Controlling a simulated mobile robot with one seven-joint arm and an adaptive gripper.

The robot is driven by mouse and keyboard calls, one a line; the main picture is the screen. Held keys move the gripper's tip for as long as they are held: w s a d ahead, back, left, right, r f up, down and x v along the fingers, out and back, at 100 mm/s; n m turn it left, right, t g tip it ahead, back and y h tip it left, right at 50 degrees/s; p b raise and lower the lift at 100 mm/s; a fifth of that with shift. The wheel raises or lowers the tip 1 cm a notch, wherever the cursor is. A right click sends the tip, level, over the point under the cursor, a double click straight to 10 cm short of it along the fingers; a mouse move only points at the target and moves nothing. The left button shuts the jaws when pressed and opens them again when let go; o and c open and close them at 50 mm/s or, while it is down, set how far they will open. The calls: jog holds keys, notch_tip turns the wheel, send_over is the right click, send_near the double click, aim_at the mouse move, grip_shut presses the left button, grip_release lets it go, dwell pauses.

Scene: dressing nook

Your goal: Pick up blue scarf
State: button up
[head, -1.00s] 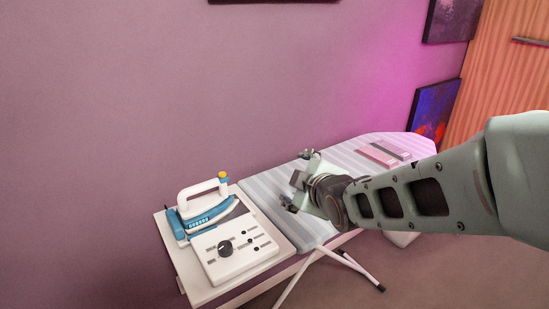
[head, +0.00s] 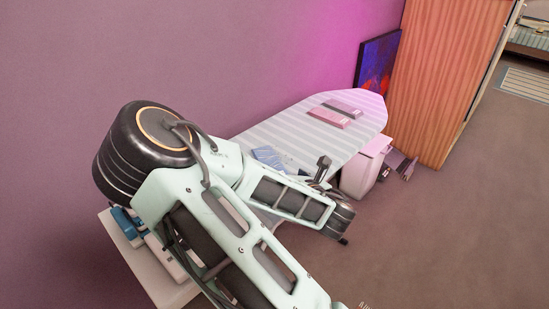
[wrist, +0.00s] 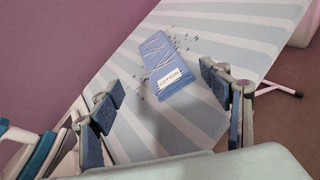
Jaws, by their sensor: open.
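The blue scarf (wrist: 164,68) is a folded blue cloth with pale lines and a white COTTON label, lying flat on the striped ironing board (wrist: 215,32). In the head view the blue scarf (head: 268,157) shows partly behind my arm. My gripper (wrist: 168,108) is open and empty in the wrist view, its two dark-blue-padded fingers spread wide apart. The scarf lies beyond the fingertips, between their lines, and neither finger appears to touch it. In the head view my own arm hides much of the near end of the board.
Two folded cloths, one pink (head: 329,117) and one dark (head: 343,108), lie on the far part of the board. A blue and white iron (head: 127,224) is mostly hidden by my arm. A white bin (head: 362,172) stands beside the board. Open floor lies to the right.

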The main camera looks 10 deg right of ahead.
jog(key=n, duration=0.2)
jog(key=n+y, duration=0.1)
jog(key=n, duration=0.1)
jog(key=shift+w+a, duration=0.15)
jog(key=shift+w, duration=0.05)
send_near(270, 161)
jog(key=shift+w+a+f+n, duration=0.15)
jog(key=shift+w+a, duration=0.1)
jog(key=shift+w, duration=0.3)
jog(key=shift+w+a+f+n, duration=0.15)
jog(key=shift+w+a, duration=0.1)
jog(key=shift+w, duration=0.3)
jog(key=shift+d+f+x, duration=0.1)
jog(key=shift+f+x, duration=0.05)
jog(key=shift+x, duration=1.2)
jog(key=shift+d+f+x, duration=0.1)
jog(key=shift+d+x, duration=0.05)
jog(key=shift+x, duration=1.2)
jog(key=shift+c, duration=0.4)
jog(key=c, duration=1.2)
jog(key=shift+o, duration=0.2)
jog(key=shift+r, duration=0.15)
